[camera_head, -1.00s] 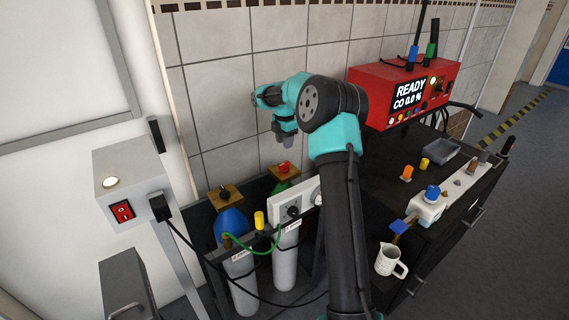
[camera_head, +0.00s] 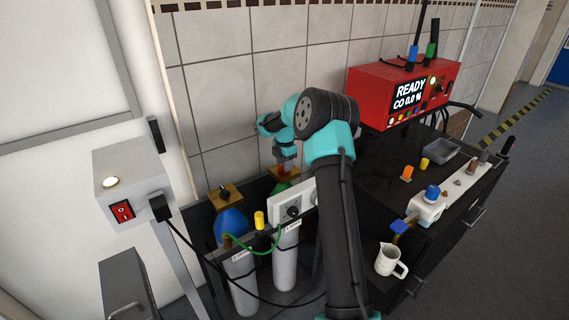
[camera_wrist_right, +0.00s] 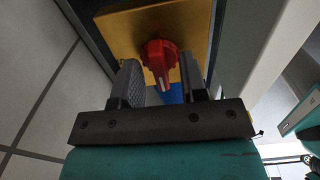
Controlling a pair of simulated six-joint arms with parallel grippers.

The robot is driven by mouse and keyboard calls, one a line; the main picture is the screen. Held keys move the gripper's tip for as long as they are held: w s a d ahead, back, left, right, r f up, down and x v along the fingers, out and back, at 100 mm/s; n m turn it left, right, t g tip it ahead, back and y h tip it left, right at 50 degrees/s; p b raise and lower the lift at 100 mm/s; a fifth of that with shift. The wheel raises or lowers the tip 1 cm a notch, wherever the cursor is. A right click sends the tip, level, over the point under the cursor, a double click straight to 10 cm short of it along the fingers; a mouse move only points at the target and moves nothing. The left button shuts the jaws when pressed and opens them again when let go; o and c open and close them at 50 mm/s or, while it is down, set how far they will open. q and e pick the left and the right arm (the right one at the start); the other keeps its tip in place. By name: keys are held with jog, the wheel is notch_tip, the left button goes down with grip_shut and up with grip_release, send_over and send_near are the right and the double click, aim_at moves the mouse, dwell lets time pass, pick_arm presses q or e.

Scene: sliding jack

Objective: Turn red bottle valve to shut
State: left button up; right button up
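The red bottle valve (camera_wrist_right: 161,60) shows in the right wrist view as a ribbed red knob with a white mark, on a yellow-orange plate (camera_wrist_right: 120,28). My right gripper (camera_wrist_right: 160,88) is open, with one finger on each side of the knob and a gap visible on both sides. In the head view the right gripper (camera_head: 285,160) points down over the green-shouldered bottle (camera_head: 279,187), and the red valve (camera_head: 284,169) is mostly hidden by it. My left gripper is not in view.
A second valve (camera_head: 224,191) on a brass plate tops the blue-shouldered bottle (camera_head: 231,224) to the left. A white panel (camera_head: 283,207) with a black knob stands in front. The tiled wall (camera_head: 215,90) is close behind, and a black bench (camera_head: 385,190) is right.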

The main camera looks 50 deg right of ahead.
grip_shut()
jog(key=shift+m, duration=0.3)
jog(key=m, duration=1.3)
jog(key=shift+m, duration=2.2)
